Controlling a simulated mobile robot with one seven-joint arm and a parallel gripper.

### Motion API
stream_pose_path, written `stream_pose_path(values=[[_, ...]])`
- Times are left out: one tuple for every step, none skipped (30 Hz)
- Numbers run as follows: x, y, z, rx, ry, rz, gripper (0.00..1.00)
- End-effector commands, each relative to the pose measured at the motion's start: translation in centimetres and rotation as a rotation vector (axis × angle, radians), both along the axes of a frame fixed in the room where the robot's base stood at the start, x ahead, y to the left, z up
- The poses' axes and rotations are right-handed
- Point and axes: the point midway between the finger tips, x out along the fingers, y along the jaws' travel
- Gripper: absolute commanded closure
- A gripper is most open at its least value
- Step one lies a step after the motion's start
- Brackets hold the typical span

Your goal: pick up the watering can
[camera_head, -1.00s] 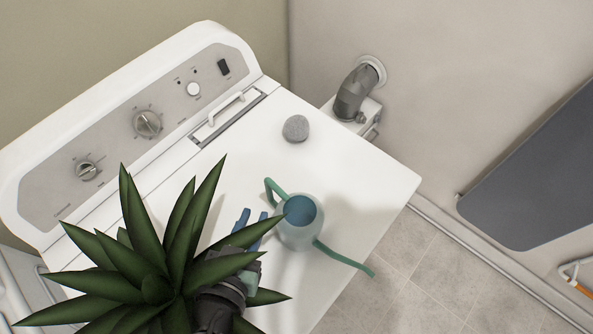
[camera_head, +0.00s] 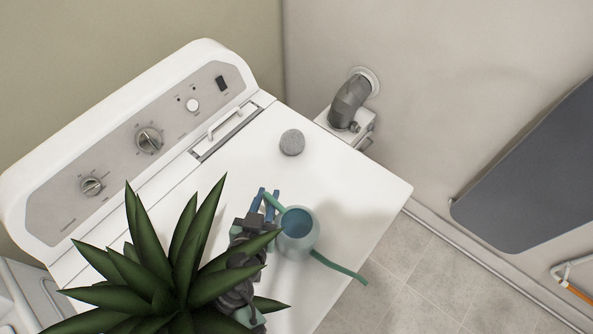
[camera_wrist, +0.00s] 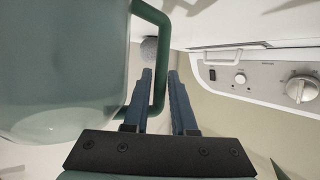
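The watering can (camera_head: 297,243) is a pale grey-green pot with a green handle and a long green spout, standing upright on the white washing machine. Its spout points to the lower right. My gripper (camera_head: 268,192) is at the handle side, with its blue fingers apart. In the wrist view, the can body (camera_wrist: 65,75) fills the left, and the handle (camera_wrist: 160,75) runs between the two fingertips of my gripper (camera_wrist: 160,71). Small gaps seem to show beside the handle; whether either finger touches it is unclear. Plant leaves hide part of my wrist in the head view.
A spiky green plant (camera_head: 160,275) stands close to the left of my gripper. A grey stone (camera_head: 292,142) lies on the washing machine (camera_head: 350,185) behind the can. The machine's control panel (camera_head: 140,150) rises at the left. The right of the top is clear.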

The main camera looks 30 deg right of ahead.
Motion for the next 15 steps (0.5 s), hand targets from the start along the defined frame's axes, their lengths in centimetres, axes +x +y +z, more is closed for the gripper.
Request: stream_pose_path(values=[[0.04,-0.05,-0.03,0.0,0.0,0.0,0.75],[0.04,-0.05,-0.04,0.0,0.0,0.0,0.75],[0.03,-0.04,-0.04,0.0,0.0,0.0,0.75],[0.02,-0.03,-0.04,0.0,0.0,0.0,0.75],[0.03,-0.02,-0.04,0.0,0.0,0.0,0.75],[0.02,-0.02,-0.03,0.0,0.0,0.0,0.77],[0.03,-0.01,-0.03,0.0,0.0,0.0,0.83],[0.02,0.0,-0.03,0.0,0.0,0.0,0.88],[0.02,0.0,-0.03,0.0,0.0,0.0,0.95],[0.01,0.0,-0.03,0.0,0.0,0.0,1.0],[0.01,0.0,-0.03,0.0,0.0,0.0,1.0],[0.01,0.0,-0.03,0.0,0.0,0.0,1.0],[0.01,0.01,-0.02,0.0,0.0,0.0,1.0],[0.01,0.01,-0.02,0.0,0.0,0.0,1.0],[0.01,0.01,-0.02,0.0,0.0,0.001,1.0]])
